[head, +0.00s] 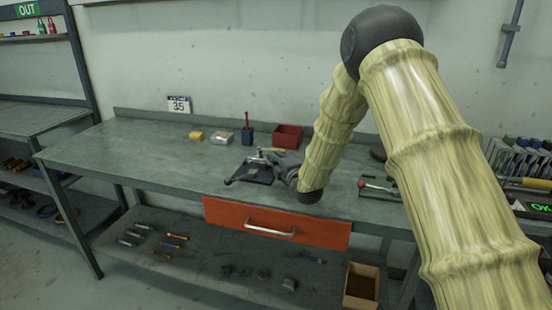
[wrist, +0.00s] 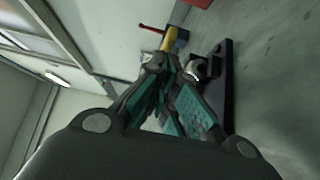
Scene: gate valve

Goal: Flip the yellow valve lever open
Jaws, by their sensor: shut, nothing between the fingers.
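The valve (head: 261,159) is a small metal body on a dark base plate (head: 258,177) on the workbench. Its yellow lever (head: 275,150) shows as a short strip at the valve's far right side. In the wrist view a yellow piece (wrist: 152,58), apparently the lever, lies just beyond my fingertips, partly hidden by them. The dark base plate (wrist: 228,85) is to their right. My gripper (head: 272,169) is shut and empty, close beside the valve on its right. I cannot tell whether it touches the lever.
A red bin (head: 288,136), a blue holder (head: 247,136) with a red-handled tool, a pale box (head: 222,138) and a yellow block (head: 196,136) stand behind the valve. A red-knobbed lever device (head: 376,185) is to the right. The bench's left part is clear.

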